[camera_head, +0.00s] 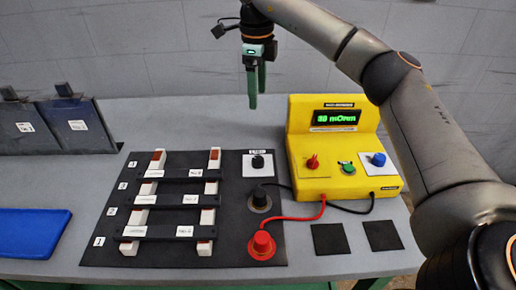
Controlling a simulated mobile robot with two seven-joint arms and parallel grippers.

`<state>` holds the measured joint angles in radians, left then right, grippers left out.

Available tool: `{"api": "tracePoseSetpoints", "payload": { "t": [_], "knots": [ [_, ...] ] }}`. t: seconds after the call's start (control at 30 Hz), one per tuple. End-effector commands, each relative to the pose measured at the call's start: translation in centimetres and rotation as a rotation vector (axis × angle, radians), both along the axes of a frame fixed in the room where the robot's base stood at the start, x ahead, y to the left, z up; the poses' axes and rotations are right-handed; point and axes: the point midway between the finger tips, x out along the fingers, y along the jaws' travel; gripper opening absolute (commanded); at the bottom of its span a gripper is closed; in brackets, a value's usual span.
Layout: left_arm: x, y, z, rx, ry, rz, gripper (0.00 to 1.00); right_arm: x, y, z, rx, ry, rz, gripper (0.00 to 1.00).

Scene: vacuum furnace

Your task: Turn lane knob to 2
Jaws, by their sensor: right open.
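A small black knob (258,161) stands on a white plate at the upper right of the black board (105,255). The label above it is too small to read, so I cannot tell for sure that it is the lane knob. The board carries several rows marked with numbers from 1 at the front. My right gripper (256,100) hangs with its green fingers pointing down, high above and behind the black knob, apart from it. It is open and empty. My left gripper is not in view.
A yellow meter box (300,120) with a lit display, a red knob (313,162), a green button (348,168) and a blue knob (379,160) stands right of the board. Red and black leads run to two plugs. A blue tray (30,232) lies at left.

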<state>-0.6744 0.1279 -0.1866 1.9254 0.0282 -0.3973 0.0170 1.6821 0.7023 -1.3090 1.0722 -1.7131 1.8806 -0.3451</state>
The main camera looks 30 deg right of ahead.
Motion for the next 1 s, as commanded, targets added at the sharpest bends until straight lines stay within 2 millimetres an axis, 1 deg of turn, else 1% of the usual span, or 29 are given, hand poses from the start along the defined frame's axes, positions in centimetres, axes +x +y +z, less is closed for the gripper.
{"api": "tracePoseSetpoints", "payload": {
  "t": [0.03,0.13,0.2,0.27,0.33,0.43,0.57,0.63,0.77,1.0],
  "knots": [
    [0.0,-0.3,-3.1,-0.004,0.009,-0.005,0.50,-0.1,0.0,-3.4,-0.002,0.007,0.000,0.76],
    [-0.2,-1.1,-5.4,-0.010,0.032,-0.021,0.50,-0.1,0.0,-5.7,-0.002,0.005,0.000,0.76],
    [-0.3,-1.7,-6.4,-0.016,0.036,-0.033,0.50,-0.1,0.0,-7.1,-0.001,0.004,0.001,0.76],
    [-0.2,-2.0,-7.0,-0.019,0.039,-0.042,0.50,-0.1,0.0,-8.0,-0.002,0.005,0.000,0.76],
    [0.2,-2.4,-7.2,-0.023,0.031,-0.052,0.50,-0.1,0.0,-8.7,-0.001,0.004,0.000,0.76],
    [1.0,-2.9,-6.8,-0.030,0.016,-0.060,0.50,-0.1,0.0,-9.1,-0.001,0.004,0.000,0.76],
    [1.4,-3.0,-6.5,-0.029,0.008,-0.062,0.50,-0.1,0.0,-9.7,-0.002,0.007,0.000,0.76],
    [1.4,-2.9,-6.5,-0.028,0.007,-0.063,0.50,-0.1,-0.1,-10.5,-0.003,0.008,0.000,0.76],
    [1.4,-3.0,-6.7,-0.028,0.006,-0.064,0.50,0.0,-0.2,-13.0,-0.003,0.009,0.000,0.76],
    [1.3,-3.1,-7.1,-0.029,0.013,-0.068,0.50,0.1,-0.4,-17.8,-0.003,0.008,0.000,0.76]
  ]
}}
